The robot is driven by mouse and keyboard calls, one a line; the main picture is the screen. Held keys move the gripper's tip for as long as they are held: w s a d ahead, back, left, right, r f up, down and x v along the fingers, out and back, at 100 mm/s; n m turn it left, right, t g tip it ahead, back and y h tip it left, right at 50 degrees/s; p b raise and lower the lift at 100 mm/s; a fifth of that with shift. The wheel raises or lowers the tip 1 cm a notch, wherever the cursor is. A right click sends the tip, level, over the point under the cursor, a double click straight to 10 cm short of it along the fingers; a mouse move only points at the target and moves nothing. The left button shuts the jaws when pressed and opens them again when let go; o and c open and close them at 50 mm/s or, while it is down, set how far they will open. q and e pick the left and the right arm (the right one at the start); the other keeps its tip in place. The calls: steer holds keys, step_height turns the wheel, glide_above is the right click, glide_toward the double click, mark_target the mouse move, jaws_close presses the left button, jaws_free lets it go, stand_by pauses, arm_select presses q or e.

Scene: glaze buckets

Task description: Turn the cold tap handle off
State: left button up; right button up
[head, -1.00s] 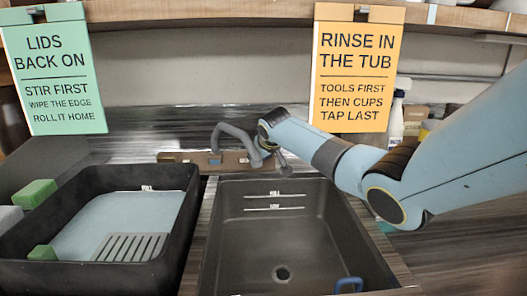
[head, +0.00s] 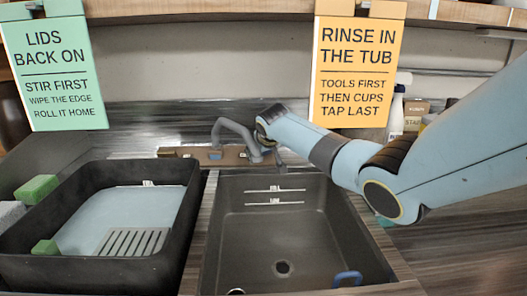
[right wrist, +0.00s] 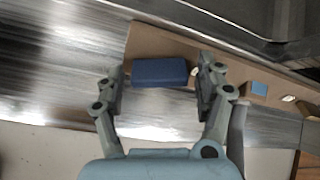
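A blue block-shaped handle (right wrist: 160,73), which looks like the cold tap handle, sits on the brown tap base (right wrist: 150,45) in the right wrist view. My right gripper (right wrist: 161,85) is open around it, one finger on each side. The left finger looks apart from the handle; the right finger is very close, and I cannot tell if it touches. In the head view my right gripper (head: 277,152) is at the right end of the tap base, and my arm hides the handle. The grey spout (head: 237,130) rises beside it. My left gripper is not in view.
The dark sink tub (head: 335,235) lies below the tap, with a blue loop (head: 347,279) at its front right. A black tray (head: 183,215) with a grille and green sponges (head: 37,189) stands left. Two signs hang above. A spray bottle (head: 396,112) stands behind my right arm.

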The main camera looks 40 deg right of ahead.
steer(key=shift+o, duration=0.3)
steer(key=shift+r, duration=0.15)
step_height(320, 180, up, 10)
steer(key=shift+f, duration=0.15)
